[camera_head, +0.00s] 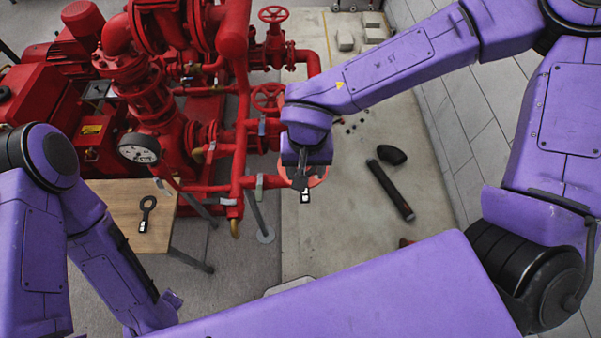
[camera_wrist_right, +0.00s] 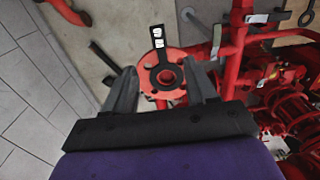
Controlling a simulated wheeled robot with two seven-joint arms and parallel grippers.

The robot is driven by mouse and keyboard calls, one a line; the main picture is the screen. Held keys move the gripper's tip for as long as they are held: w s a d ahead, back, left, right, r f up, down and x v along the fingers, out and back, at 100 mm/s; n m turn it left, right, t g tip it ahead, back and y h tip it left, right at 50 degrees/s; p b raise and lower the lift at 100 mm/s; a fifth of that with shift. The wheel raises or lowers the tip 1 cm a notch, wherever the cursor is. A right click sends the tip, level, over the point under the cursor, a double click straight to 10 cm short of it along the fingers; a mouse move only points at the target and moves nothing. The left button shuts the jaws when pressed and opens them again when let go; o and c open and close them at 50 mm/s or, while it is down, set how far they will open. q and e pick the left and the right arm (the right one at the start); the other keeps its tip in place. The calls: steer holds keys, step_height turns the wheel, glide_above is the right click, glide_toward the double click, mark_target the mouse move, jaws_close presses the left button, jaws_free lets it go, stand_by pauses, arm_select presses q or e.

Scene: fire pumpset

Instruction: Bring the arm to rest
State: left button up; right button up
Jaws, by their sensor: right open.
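My right arm reaches across the head view from the upper right. Its gripper (camera_head: 302,172) is over a red pipe flange (camera_head: 318,176). In the right wrist view the fingers (camera_wrist_right: 161,68) are spread, one on each side of the red flange (camera_wrist_right: 174,60), with nothing held between them. A black ring plate (camera_wrist_right: 158,42) with a white-labelled handle lies over the flange face. Its label (camera_head: 305,197) shows just below the gripper in the head view. I cannot tell whether the fingers touch the flange. My left arm is folded at the lower left; its gripper is out of view.
Red pumps and pipes with a gauge (camera_head: 139,148) fill the upper left. A wooden table (camera_head: 112,195) holds another black ring plate (camera_head: 147,213).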

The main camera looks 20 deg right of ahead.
stand_by(0.5)
steer(key=s+d+f+m+t+h, duration=0.1)
steer(key=s+d+f+h, duration=0.15)
steer(key=d+f, duration=0.5)
steer(key=s+d+f+m+t+h, duration=0.1)
steer(key=s+d+f+m+h, duration=0.1)
steer(key=s+d+f, duration=0.5)
steer(key=s+d+f+t+y, duration=0.1)
steer(key=s+d+f, duration=0.4)
steer(key=s+f, duration=0.15)
step_height(320, 180, down, 14)
steer(key=w+b, duration=0.1)
steer(key=b, duration=1.3)
steer(key=shift+f+m, duration=0.2)
steer(key=shift+m, duration=0.1)
